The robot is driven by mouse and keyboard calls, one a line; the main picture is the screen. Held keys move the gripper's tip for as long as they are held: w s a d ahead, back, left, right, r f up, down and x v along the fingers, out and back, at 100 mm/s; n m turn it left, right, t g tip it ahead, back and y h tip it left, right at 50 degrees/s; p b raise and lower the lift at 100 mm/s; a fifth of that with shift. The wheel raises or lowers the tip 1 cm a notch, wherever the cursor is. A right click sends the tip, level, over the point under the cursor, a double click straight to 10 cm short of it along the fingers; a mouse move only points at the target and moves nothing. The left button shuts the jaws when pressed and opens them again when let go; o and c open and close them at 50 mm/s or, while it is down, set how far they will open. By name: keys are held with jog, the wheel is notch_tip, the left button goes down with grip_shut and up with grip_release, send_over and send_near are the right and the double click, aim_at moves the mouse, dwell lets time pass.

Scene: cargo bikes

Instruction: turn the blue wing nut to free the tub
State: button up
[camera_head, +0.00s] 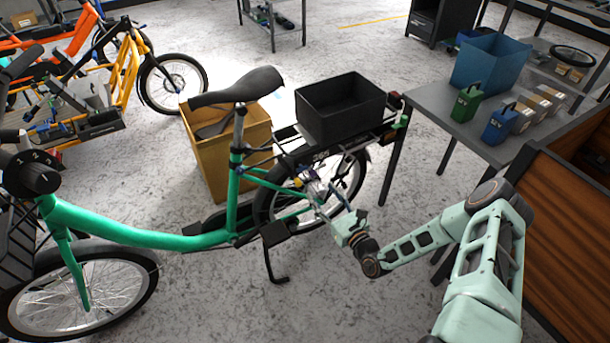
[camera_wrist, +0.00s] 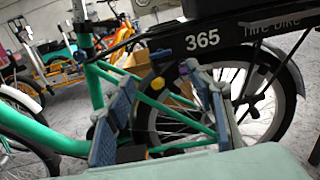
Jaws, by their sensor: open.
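The black tub (camera_head: 340,112) sits upright on the rear rack of the green bike (camera_head: 150,238). In the wrist view, its dark underside shows at the top edge. A small blue part (camera_wrist: 160,54), which looks like the blue wing nut, sits just below the rack bar marked 365. My gripper (camera_head: 312,182) is beside the rear wheel, below the rack. In the wrist view, my gripper (camera_wrist: 157,80) has its fingers spread apart with nothing held between them. The blue part is beyond the fingers, near the gap between their tips. I cannot tell whether they touch it.
A small yellow part (camera_wrist: 158,83) is below the blue one. The rear wheel (camera_wrist: 255,100) is close behind my fingers. A cardboard box (camera_head: 205,160) stands behind the bike. A grey table (camera_head: 440,105) with a blue bin (camera_head: 490,62) is at the right.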

aim_at(302, 168)
jog(key=b+x, duration=0.1)
jog(key=x, duration=0.9)
jog(key=shift+w+a, duration=0.25)
jog(key=shift+w, duration=0.05)
jog(key=shift+c, duration=0.5)
jog(key=c, duration=1.1)
jog(key=shift+o, duration=0.2)
jog(key=shift+n+p, duration=2.6)
jog(key=shift+n, duration=6.3)
